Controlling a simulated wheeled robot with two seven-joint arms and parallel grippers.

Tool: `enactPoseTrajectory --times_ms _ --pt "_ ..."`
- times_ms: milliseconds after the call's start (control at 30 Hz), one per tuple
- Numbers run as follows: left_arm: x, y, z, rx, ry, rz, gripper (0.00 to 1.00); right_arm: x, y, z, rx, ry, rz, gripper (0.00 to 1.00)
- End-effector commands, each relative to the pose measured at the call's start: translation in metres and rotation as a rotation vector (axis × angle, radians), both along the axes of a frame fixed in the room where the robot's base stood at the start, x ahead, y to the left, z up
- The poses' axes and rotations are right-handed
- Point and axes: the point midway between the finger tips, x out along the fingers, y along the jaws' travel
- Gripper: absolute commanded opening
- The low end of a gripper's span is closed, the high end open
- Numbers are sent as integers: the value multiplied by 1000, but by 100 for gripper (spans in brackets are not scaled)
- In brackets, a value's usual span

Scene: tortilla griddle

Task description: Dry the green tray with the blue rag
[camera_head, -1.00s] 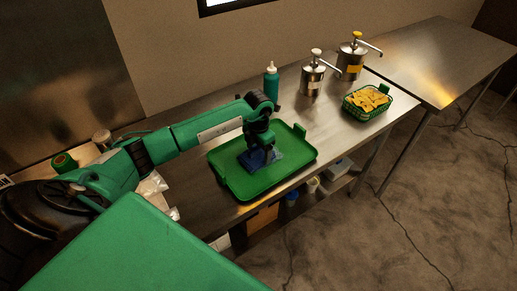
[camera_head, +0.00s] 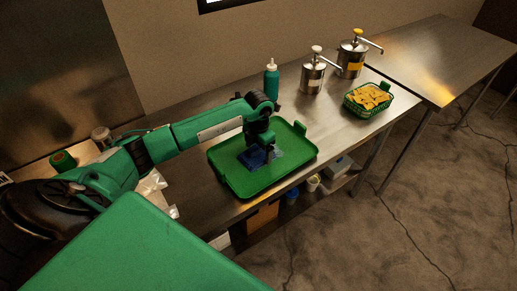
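The green tray (camera_head: 236,183) lies on the steel table, with raised handles at its ends. The blue rag (camera_head: 252,159) lies on the tray's middle. A pale, shiny wet-looking patch (camera_head: 277,154) shows on the tray just right of the rag. My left gripper (camera_head: 267,148) points down over the tray, at the rag's right side. Its fingertips are small and dark here, so I cannot tell whether they are open or touch the rag. My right gripper is not in view.
A teal bottle (camera_head: 271,80) and two metal pump dispensers (camera_head: 313,77) stand behind the tray. A green basket of chips (camera_head: 368,99) stands at the right. The steel table (camera_head: 335,118) is clear between tray and basket. Items sit on a lower shelf.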

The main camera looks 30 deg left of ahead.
Motion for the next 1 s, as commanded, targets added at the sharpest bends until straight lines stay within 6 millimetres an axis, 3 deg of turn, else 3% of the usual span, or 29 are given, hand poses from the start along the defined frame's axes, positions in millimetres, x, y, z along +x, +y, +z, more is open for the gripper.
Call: enactPoseTrajectory --times_ms 933,1000 --pt "0 0 7 -1 0 0 85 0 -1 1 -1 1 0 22" --pt "0 0 7 -1 0 0 76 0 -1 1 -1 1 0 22"
